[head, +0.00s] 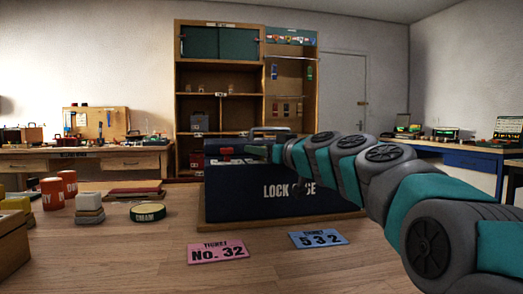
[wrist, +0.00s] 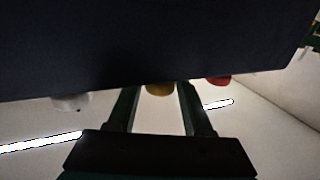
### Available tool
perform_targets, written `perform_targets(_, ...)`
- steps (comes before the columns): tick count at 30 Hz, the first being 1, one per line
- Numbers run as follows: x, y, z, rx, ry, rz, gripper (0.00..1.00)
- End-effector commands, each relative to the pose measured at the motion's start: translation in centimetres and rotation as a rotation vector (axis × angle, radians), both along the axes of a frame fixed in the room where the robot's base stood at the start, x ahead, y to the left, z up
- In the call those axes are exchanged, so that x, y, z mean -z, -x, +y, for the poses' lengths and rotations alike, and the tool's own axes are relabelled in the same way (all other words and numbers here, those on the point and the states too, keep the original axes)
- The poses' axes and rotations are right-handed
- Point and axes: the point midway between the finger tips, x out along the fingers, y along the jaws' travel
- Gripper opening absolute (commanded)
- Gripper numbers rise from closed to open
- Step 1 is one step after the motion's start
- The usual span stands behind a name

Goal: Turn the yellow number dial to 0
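The dark lock case (head: 245,190), lettered "LOCK ... SE" with a letter hidden, stands on a wooden base; in the wrist view its dark underside or face (wrist: 150,45) fills the top. The yellow dial (wrist: 160,90) shows in the wrist view at the case's edge, between the two fingers of my gripper (wrist: 158,92). The fingers are apart, with a gap to the dial on each side. A white dial (wrist: 72,102) is to the left and a red one (wrist: 218,80) to the right. The number on the yellow dial cannot be read.
A pink ticket "No. 32" (head: 218,252) and a blue ticket "5 3 2" (head: 319,239) lie on the wooden table in front of the case. A green round tin (head: 147,212), orange cups (head: 52,193) and stacked blocks (head: 89,209) stand at left.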

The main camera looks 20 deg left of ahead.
Motion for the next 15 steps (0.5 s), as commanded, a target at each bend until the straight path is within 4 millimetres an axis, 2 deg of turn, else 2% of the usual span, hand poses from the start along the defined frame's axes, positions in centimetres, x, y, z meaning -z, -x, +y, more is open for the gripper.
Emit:
perform_targets(1,-0.06,0.02,-0.02,0.000,-0.001,-0.001,0.57)
perform_targets(4,-0.12,0.03,-0.04,0.000,-0.002,-0.001,0.69)
perform_targets(5,-0.12,0.03,-0.04,0.000,-0.002,-0.001,0.70)
perform_targets(15,-0.22,0.39,-0.51,0.001,-0.003,-0.002,0.70)
